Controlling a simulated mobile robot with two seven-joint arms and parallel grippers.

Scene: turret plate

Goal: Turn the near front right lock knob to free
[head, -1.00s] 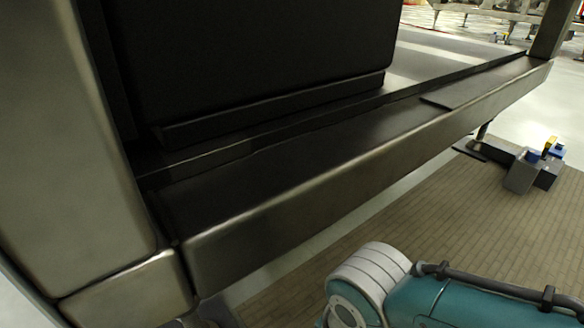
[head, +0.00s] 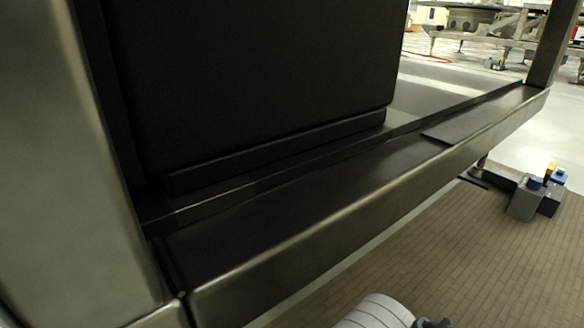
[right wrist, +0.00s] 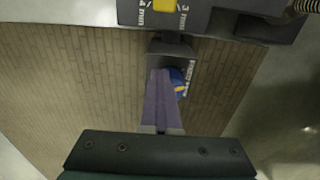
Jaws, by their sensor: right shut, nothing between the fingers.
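A dark grey lock unit with blue knobs and a yellow part stands low at the right in the head view, by the foot of the metal frame. One blue knob (head: 535,183) is on its left, and the yellow part (head: 549,173) sits between it and another blue part (head: 560,178). In the right wrist view, a blue and yellow knob (right wrist: 178,80) shows just right of my fingertips, partly hidden by them. My right gripper (right wrist: 160,74) is shut and empty, its fingers pointing toward the unit. Contact cannot be told. My left gripper is out of view.
A metal frame beam (head: 380,200) crosses the head view, with a large black box (head: 250,80) above it. In the right wrist view, a grey block (right wrist: 215,20) with a yellow part and millimetre markings lies ahead.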

